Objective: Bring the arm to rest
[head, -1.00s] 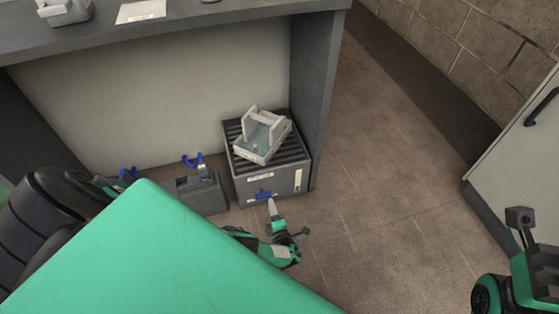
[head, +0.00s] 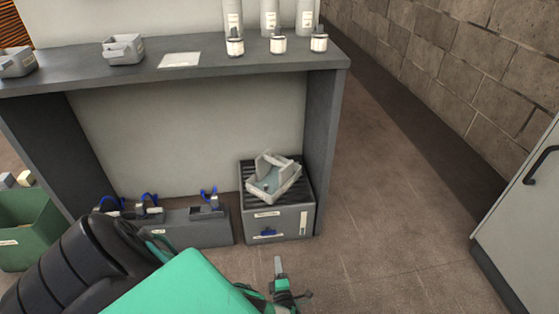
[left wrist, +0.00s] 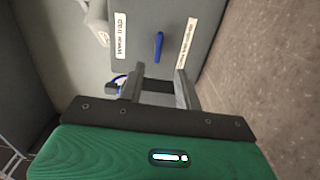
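My left arm comes in from the lower left in the head view, and its green link covers part of the floor. My left gripper (head: 279,268) is over the floor in front of the grey box, seen edge-on. In the left wrist view the two fingers of my left gripper (left wrist: 161,78) stand apart with nothing held between them. They point toward the labelled front of the grey box (left wrist: 180,25) and its blue latch (left wrist: 158,46). My right gripper is out of view.
The grey box (head: 290,217) with a light tray (head: 275,182) on its ribbed top stands under the grey bench (head: 230,72). A low grey case (head: 190,228) with blue hooks is left of it, and a green bin (head: 27,228) farther left. Floor to the right is clear before a cabinet (head: 520,215).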

